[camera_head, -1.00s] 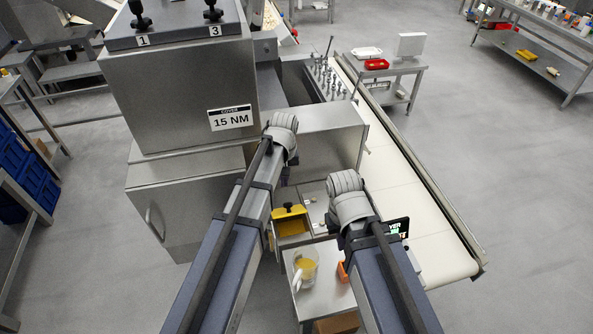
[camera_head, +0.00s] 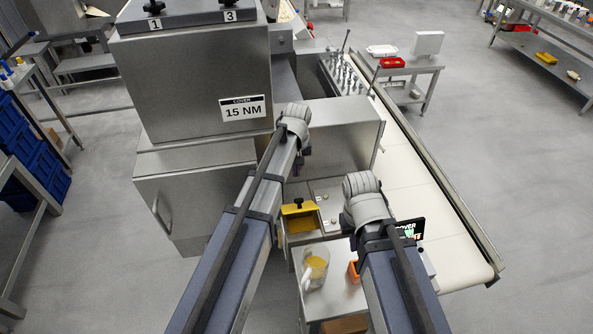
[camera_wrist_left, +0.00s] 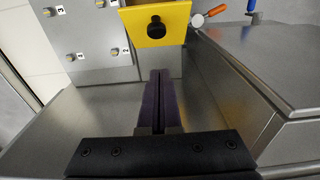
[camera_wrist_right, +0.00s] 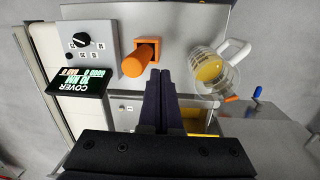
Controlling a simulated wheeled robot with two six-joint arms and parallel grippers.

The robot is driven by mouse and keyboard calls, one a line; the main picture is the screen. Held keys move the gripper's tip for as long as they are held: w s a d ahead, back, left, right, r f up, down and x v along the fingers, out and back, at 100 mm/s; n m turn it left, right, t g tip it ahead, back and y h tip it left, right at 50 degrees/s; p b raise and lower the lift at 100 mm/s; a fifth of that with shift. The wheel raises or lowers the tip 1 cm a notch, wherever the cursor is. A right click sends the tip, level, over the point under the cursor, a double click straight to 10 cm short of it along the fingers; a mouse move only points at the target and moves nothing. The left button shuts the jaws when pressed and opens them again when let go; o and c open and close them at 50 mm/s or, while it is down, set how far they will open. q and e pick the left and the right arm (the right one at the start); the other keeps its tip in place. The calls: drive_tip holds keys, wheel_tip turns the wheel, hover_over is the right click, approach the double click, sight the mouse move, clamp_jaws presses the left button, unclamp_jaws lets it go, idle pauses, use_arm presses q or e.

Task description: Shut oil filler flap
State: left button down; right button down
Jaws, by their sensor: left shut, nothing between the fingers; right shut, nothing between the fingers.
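The oil filler flap (camera_head: 297,209) is a yellow plate with a black knob. In the head view it stands raised at the back of a small metal box, whose opening (camera_head: 301,225) shows yellow inside. The flap's knobbed face (camera_wrist_left: 176,33) is at the top of the left wrist view. My left gripper (camera_wrist_left: 158,73) is shut and empty, its tips a little short of the flap in that view. My right gripper (camera_wrist_right: 160,73) is shut and empty, its tips close to an orange cylindrical part (camera_wrist_right: 137,62); contact is unclear. My arms hide both fingertips in the head view.
A clear jug of yellow liquid (camera_head: 315,268) stands on the small metal table (camera_head: 338,298) in front of the box. A dark display (camera_wrist_right: 78,87) is beside my right gripper. The steel machine cabinet (camera_head: 195,200) is left, the conveyor (camera_head: 440,222) right.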

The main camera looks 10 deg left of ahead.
sight(298, 202)
use_arm(q)
drive_tip(key=f+b, duration=0.2)
drive_tip(key=s+f+b, duration=0.1)
drive_tip(key=f+b, duration=0.1)
drive_tip(key=f, duration=0.1)
drive_tip(key=s+d+f+b, duration=0.1)
drive_tip(key=f+b, duration=0.1)
drive_tip(key=shift+f+b, duration=0.35)
drive_tip(key=shift+f, duration=0.05)
drive_tip(key=shift+s, duration=0.1)
